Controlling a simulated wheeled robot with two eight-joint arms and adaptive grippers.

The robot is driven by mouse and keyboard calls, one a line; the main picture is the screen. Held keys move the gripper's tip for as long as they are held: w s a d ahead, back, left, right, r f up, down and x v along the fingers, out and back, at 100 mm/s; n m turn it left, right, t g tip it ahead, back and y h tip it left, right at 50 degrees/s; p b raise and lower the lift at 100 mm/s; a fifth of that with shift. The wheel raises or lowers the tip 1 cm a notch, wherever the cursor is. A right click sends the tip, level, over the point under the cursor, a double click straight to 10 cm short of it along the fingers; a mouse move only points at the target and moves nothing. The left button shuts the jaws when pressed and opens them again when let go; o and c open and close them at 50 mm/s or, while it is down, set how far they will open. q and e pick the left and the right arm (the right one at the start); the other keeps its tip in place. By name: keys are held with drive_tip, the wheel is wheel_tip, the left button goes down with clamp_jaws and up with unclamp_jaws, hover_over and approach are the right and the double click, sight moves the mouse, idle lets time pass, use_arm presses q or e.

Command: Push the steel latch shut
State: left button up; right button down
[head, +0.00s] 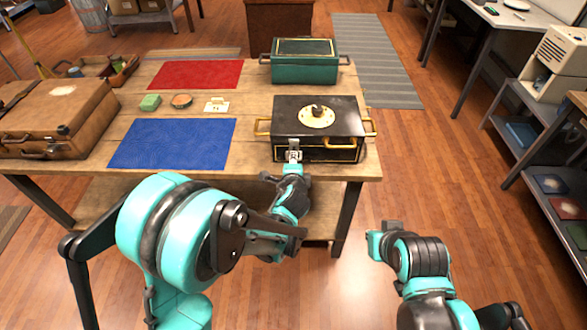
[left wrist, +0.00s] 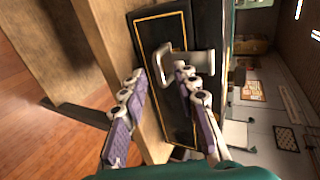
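The steel latch (head: 294,156) is a small bright metal piece on the front of a black box (head: 345,112) with gold trim, near the table's front edge. The box lid is down. In the left wrist view the latch (left wrist: 200,62) sits on the box front, partly hidden behind a fingertip. My left gripper (head: 293,166) is right at the latch. My right gripper's fingers do not show.
A teal box (head: 305,68) stands behind the black box. A brown suitcase (head: 50,125), a blue mat (head: 175,143) and a red mat (head: 197,74) lie to the left on the wooden table (head: 250,112). Brass handles (head: 262,127) stick out from the black box.

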use_arm(q)
drive_tip(key=v, duration=1.2)
drive_tip(key=shift+s+r, duration=0.15)
drive_tip(key=shift+s, duration=0.1)
idle(0.4)
drive_tip(key=s+a+r+n+g+y, duration=0.1)
drive_tip(key=s+a+n+g, duration=0.1)
drive_tip(key=s+a+n, duration=0.3)
drive_tip(key=s+a+n+g, duration=0.1)
drive_tip(key=a+n, duration=0.3)
drive_tip(key=a, duration=0.3)
drive_tip(key=s+a+n+g+h, duration=0.1)
drive_tip(key=s+a+n, duration=0.3)
drive_tip(key=s+n, duration=0.4)
drive_tip(key=s+g, duration=0.1)
drive_tip(key=s, duration=0.2)
drive_tip(key=shift+a+n+g, duration=0.2)
drive_tip(key=shift+n+g, duration=0.2)
drive_tip(key=shift+s+f, duration=0.1)
drive_tip(key=shift+f, duration=0.05)
